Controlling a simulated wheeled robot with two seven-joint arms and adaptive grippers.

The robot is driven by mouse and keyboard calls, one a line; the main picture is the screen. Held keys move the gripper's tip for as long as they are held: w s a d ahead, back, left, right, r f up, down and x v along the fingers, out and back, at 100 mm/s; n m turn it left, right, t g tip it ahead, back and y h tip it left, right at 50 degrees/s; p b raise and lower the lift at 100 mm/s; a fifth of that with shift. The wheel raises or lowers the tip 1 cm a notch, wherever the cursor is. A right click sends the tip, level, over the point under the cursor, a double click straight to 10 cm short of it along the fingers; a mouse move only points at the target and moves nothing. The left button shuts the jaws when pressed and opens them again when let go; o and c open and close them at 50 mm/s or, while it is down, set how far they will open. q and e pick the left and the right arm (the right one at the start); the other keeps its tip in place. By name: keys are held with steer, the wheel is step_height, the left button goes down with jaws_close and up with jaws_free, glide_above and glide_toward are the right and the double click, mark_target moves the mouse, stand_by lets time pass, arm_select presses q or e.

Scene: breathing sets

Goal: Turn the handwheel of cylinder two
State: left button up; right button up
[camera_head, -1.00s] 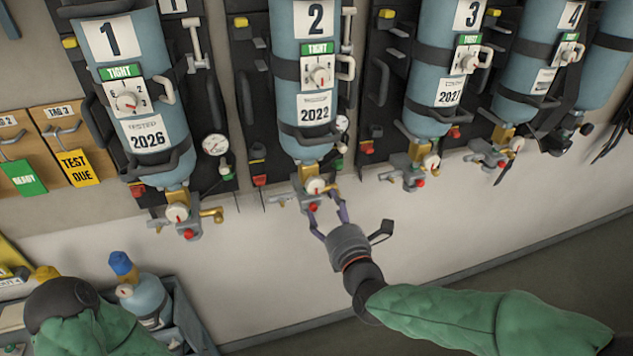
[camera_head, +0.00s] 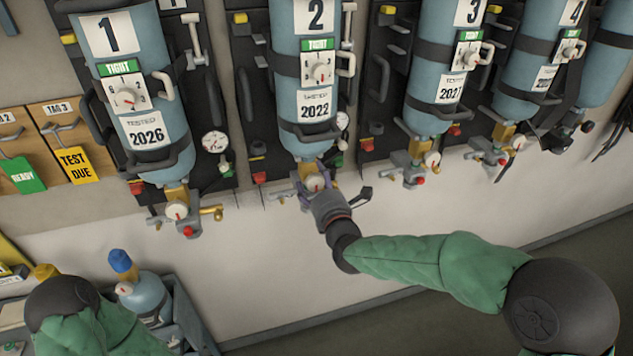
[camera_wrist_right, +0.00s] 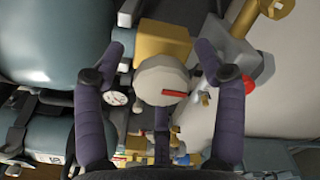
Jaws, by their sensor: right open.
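Cylinder two (camera_head: 305,75) is a pale blue bottle strapped upside down to the wall rack, with a "2" label, a green TIGHT tag and a 2022 label. Its handwheel (camera_head: 316,182) is a round white knob with a red mark on the brass and grey valve at the bottom. It also shows in the right wrist view (camera_wrist_right: 161,80). My right gripper (camera_head: 318,190) is at this valve. In the wrist view its open purple fingers (camera_wrist_right: 163,75) stand either side of the handwheel, with gaps; contact is not visible. My left arm shows at lower left, its gripper out of view.
Cylinder one (camera_head: 125,90) hangs to the left and cylinder three (camera_head: 445,70) to the right, each with its own valve. A crate (camera_head: 190,310) with a small blue-capped bottle (camera_head: 147,295) stands at lower left. The wall below the valves is clear.

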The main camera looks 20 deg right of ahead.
steer(key=c, duration=1.1)
steer(key=shift+r, duration=0.1)
steer(key=shift+c, duration=0.2)
